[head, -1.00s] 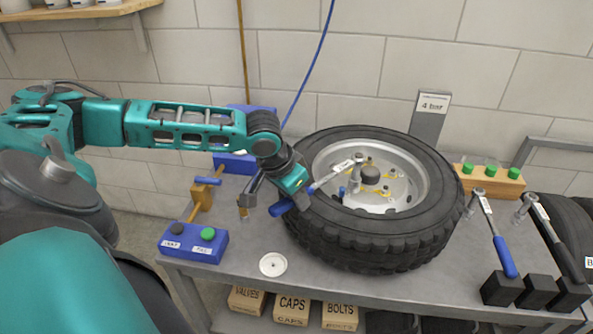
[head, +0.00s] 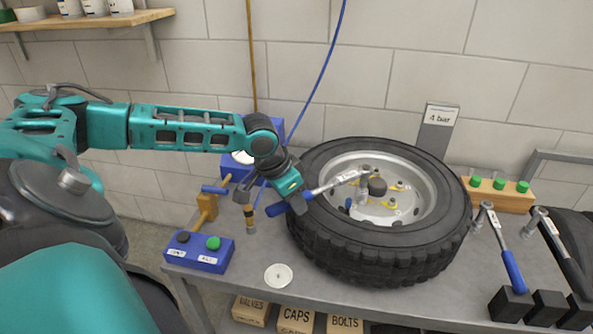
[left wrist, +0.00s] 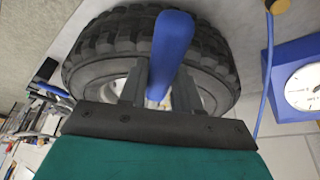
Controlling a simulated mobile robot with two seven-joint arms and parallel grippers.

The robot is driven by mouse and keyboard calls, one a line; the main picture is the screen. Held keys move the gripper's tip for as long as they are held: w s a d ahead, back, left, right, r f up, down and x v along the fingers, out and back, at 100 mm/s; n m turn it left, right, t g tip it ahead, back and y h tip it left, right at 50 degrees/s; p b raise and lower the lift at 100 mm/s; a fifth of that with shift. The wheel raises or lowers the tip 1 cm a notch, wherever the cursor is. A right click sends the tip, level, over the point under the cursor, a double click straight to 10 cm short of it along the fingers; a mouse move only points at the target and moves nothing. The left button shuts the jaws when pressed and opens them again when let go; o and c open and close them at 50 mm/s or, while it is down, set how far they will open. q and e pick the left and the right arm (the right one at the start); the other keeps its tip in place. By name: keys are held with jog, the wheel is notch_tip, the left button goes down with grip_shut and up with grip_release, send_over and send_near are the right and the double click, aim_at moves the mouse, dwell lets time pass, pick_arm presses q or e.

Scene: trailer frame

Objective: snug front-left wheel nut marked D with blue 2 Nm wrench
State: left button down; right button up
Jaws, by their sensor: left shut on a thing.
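My left gripper (head: 296,197) is shut on the blue handle (head: 277,210) of a wrench, at the wheel's left side. The wrench's silver shaft (head: 338,182) reaches over the tyre, with its head (head: 366,171) above the rim near the dark hub. Whether the head sits on a nut is unclear. The wheel (head: 330,243) lies flat on the bench, its grey rim (head: 432,190) facing up. Nuts show inside the rim, but I cannot read their letters. In the left wrist view the blue handle (left wrist: 172,50) stands between my fingers (left wrist: 158,90). My right gripper is not in view.
Another blue-handled wrench (head: 512,268) and a black-handled one (head: 568,255) lean in black blocks at right. A blue button box (head: 198,252) and a white disc (head: 278,275) are at the bench's front left. A wooden block with green caps (head: 498,193) stands behind.

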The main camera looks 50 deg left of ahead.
pick_arm(q)
jog(key=shift+w+a+r, duration=0.1)
jog(key=shift+a, duration=0.2)
jog(key=shift+d, duration=0.15)
jog(key=w+d+n+y, duration=0.1)
jog(key=w+d+n, duration=0.1)
jog(key=d+n, duration=0.2)
jog(key=w+d+n+y, duration=0.1)
jog(key=d+n, duration=0.3)
jog(key=d, duration=0.6)
jog(key=w+d+n+g+y, duration=0.1)
jog(key=w+d+n+y, duration=0.1)
jog(key=d, duration=0.4)
jog(key=shift+w+d+n, duration=0.4)
jog(key=shift+w+n, duration=0.5)
jog(key=shift+n, duration=0.2)
